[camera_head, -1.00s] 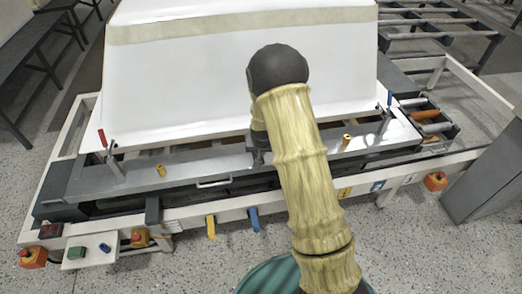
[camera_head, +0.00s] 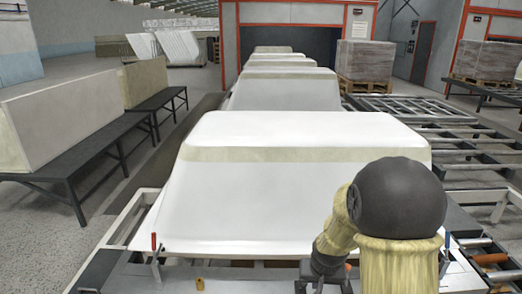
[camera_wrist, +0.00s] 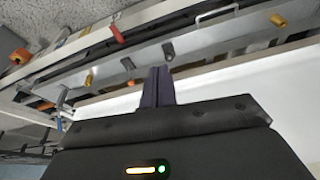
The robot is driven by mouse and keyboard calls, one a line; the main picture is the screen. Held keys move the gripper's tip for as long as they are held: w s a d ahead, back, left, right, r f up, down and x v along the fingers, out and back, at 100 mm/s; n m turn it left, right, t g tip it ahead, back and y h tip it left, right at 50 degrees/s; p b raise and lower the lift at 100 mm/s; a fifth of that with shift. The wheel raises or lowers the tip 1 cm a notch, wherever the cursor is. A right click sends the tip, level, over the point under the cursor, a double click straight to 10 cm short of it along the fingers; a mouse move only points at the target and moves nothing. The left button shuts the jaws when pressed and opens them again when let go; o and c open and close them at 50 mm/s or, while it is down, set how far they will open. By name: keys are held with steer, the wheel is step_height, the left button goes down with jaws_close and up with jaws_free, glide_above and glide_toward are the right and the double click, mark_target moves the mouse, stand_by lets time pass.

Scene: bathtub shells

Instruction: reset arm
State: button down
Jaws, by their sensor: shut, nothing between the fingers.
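My gripper shows in the wrist view (camera_wrist: 158,86), its two dark fingers shut together with nothing between them. In the head view my arm rises at the lower right, bent at a black joint. The gripper end (camera_head: 322,278) is low beside it, near the front edge of the nearest white bathtub shell (camera_head: 280,170); its fingertips are cut off by the frame's bottom edge. The shell lies upside down on the station, and my arm hides part of its right side. Whether the gripper touches the station cannot be told.
A red-handled clamp (camera_head: 155,255) stands at the station's left, and a blue-handled clamp (camera_head: 446,245) at the right, close to my arm. More shells (camera_head: 285,90) line up behind. A dark bench (camera_head: 75,165) stands at left. Grey floor is open at far left.

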steer(key=s+r+n+g+p, duration=0.1)
steer(key=s+r+p, duration=0.2)
steer(key=s+r, duration=0.7)
steer(key=s, duration=0.4)
steer(key=shift+s+r+p, duration=0.35)
steer(key=shift+s+p, duration=0.05)
steer(key=shift+a, duration=0.1)
steer(key=shift+w, duration=0.1)
